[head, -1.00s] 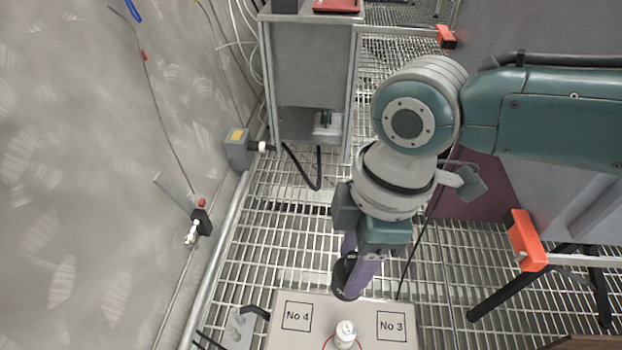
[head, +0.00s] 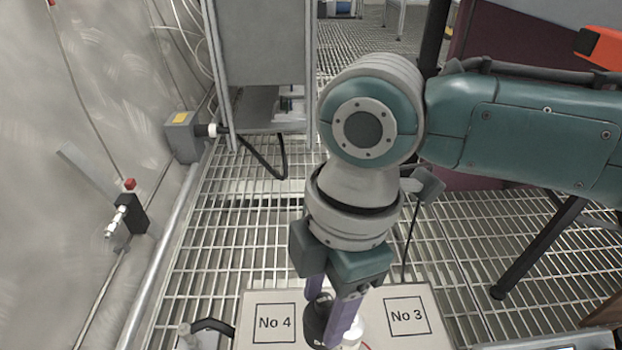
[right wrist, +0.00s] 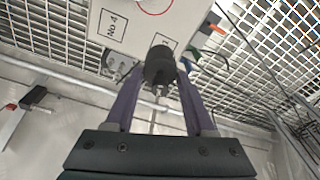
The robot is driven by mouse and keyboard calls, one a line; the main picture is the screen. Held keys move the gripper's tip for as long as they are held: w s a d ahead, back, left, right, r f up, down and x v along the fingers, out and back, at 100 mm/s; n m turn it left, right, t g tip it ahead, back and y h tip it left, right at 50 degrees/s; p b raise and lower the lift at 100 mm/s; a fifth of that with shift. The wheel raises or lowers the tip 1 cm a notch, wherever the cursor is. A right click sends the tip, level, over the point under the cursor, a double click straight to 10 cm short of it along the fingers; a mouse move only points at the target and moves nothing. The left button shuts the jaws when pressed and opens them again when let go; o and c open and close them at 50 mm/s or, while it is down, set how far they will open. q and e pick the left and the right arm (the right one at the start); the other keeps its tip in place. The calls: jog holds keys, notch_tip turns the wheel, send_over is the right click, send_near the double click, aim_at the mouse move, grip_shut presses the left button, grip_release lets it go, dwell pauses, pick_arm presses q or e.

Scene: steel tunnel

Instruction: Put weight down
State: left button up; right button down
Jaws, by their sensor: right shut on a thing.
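A black weight (right wrist: 159,66) sits between the purple fingers of my right gripper (right wrist: 157,92) in the right wrist view. In the head view, my right gripper (head: 333,312) points down over the near board and the dark weight (head: 316,318) shows partly between its fingers. The pale board (head: 375,300) carries printed squares marked No 4 (head: 274,323) and No 3 (head: 407,316). The weight appears in front of the board between these squares; I cannot tell whether it touches the board. A white object on the board is mostly hidden behind the gripper. My left gripper is not in view.
A metal grating floor (head: 240,230) surrounds the board. A grey cabinet (head: 262,50) stands behind, with a black cable. A pipe runs along the left wall, which has a red-knobbed valve (head: 130,205). Black stand legs (head: 540,250) are at right.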

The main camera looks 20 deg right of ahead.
jog(key=shift+n, duration=0.3)
jog(key=f+b, duration=1.1)
jog(key=f, duration=0.3)
jog(key=f+b, duration=1.2)
jog(key=f, duration=0.2)
jog(key=shift+s+d+f, duration=0.1)
jog(key=shift+d, duration=0.1)
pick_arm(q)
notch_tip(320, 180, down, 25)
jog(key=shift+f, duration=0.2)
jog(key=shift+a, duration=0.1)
pick_arm(e)
jog(key=c, duration=0.7)
grip_release()
jog(key=o, duration=0.4)
jog(key=shift+o, duration=0.2)
